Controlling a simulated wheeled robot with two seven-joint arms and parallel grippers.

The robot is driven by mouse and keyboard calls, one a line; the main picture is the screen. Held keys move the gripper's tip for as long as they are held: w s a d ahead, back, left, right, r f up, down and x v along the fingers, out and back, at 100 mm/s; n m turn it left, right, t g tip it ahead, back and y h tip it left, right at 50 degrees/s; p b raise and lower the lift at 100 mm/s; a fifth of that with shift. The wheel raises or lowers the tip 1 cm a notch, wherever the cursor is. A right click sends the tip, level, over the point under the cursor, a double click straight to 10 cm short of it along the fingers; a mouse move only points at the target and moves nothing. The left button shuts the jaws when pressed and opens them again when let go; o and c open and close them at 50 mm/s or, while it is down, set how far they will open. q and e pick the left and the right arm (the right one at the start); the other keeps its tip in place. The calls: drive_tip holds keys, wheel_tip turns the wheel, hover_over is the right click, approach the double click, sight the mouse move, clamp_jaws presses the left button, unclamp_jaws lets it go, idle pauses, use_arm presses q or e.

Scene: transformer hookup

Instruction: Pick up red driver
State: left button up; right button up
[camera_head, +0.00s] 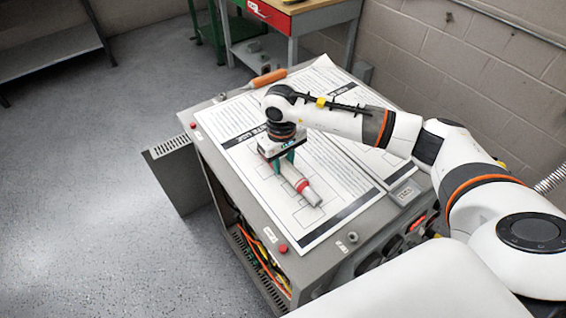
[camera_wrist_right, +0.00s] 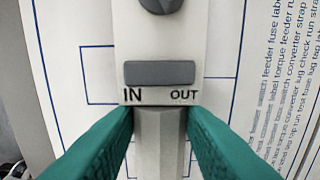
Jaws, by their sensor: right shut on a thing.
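The red driver (camera_head: 303,186), a pale grey-white tool with a red ring near one end, lies on the printed sheets on top of the grey cabinet. My right gripper (camera_head: 284,163) is over it from above, its green fingers shut on the body. In the right wrist view, the white body of the driver (camera_wrist_right: 158,92) has a grey switch marked IN and OUT, and the fingers of the right gripper (camera_wrist_right: 160,130) close on both sides of its narrower part. The far end is hidden by the gripper. My left gripper is not in view.
An orange-handled tool (camera_head: 268,78) lies at the back edge of the cabinet top (camera_head: 218,165). A door (camera_head: 178,172) hangs open at the left, with wires inside below. A workbench with a red drawer (camera_head: 268,12) stands behind. A block wall is at the right.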

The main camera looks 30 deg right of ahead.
sight(284, 161)
wheel_tip(284, 161, up, 10)
drive_tip(key=shift+r+b, duration=0.1)
drive_tip(key=shift+b, duration=1.05)
drive_tip(key=o, duration=0.5)
clamp_jaws()
